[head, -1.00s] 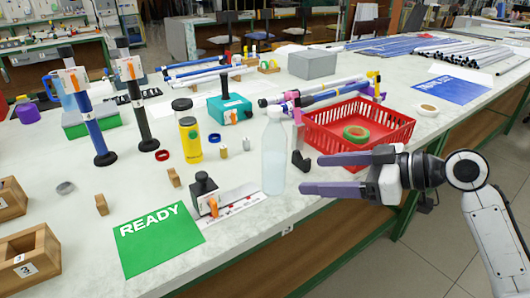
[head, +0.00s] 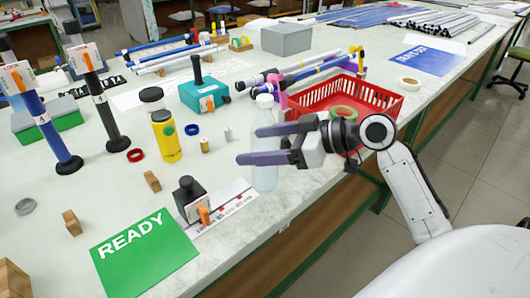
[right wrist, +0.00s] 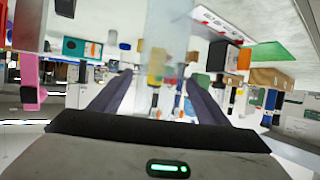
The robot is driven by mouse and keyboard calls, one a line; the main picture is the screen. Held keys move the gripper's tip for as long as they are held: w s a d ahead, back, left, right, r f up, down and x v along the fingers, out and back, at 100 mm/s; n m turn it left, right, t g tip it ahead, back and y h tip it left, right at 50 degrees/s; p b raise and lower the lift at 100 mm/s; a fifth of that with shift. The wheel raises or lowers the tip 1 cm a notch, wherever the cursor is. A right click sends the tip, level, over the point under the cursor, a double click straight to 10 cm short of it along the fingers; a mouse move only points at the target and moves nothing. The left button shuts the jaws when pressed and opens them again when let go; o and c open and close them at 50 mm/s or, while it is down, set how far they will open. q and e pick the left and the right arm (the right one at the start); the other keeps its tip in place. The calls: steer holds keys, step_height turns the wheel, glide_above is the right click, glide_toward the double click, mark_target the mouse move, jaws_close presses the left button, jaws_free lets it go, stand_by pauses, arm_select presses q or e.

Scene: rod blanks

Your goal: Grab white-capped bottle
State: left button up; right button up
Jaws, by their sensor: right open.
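The clear bottle (head: 266,176) with a white cap (head: 264,101) stands upright near the table's front edge. My right gripper (head: 248,145) is open, and its dark fingers reach in from the right at the height of the bottle's body. The fingers cover part of the bottle in the head view. In the right wrist view, which is upside down, the translucent bottle (right wrist: 172,38) shows between the two spread fingers (right wrist: 158,95). I cannot tell whether either finger touches it. My left gripper is not in view.
A red basket (head: 375,95) with a green tape roll stands right behind my gripper. A yellow container (head: 166,137), a black block with an orange clip (head: 188,198) and a green READY mat (head: 143,255) lie to the left. A teal box (head: 204,94) is behind.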

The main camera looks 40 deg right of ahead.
steer(key=shift+x, duration=1.5)
steer(key=c, duration=1.2)
steer(key=shift+c, duration=0.8)
steer(key=shift+r, duration=0.1)
